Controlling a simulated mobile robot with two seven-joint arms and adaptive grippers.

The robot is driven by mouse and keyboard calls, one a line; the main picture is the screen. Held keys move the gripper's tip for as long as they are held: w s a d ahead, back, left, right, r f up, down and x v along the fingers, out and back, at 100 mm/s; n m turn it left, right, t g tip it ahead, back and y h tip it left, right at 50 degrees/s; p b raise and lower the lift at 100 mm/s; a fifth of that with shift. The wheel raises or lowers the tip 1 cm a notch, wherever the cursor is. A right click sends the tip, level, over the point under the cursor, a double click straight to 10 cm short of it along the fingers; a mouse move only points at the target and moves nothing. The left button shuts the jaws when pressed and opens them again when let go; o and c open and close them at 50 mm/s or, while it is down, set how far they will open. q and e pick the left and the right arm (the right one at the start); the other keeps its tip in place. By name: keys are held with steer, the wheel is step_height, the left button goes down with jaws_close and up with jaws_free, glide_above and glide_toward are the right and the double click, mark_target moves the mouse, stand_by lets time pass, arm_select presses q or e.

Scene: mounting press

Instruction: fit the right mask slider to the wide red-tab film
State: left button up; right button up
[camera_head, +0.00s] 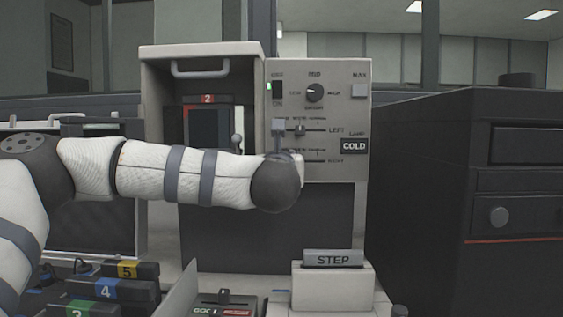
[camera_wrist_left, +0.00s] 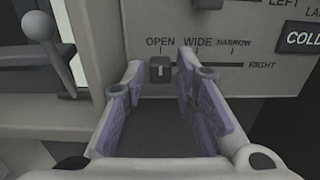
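The right mask slider (camera_wrist_left: 160,68) is a small dark knob with a pale mark, at the OPEN end of its slot in the left wrist view. The WIDE and NARROW marks lie to its right. My left gripper (camera_wrist_left: 161,80) is open, with its two purple-padded fingers on either side of the knob; I cannot tell if either touches it. In the head view my left wrist hides the gripper and this slider. A film with a red tab numbered 2 (camera_head: 208,99) sits in the machine's opening; my forearm hides its lower part. My right gripper is not in view.
The panel has the left mask slider (camera_head: 300,131), a round dial (camera_head: 315,92) and a COLD lamp (camera_head: 354,146). A ball-topped lever (camera_wrist_left: 62,75) stands left of my gripper. A dark cabinet (camera_head: 415,195) stands at right.

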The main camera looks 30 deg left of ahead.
arm_select(q)
steer(key=shift+w+a, duration=0.3)
steer(key=shift+w, duration=0.3)
jaws_close()
steer(key=w+d, duration=0.2)
steer(key=d, duration=0.1)
steer(key=shift+d+b, duration=0.2)
steer(key=shift+b, duration=0.15)
jaws_free()
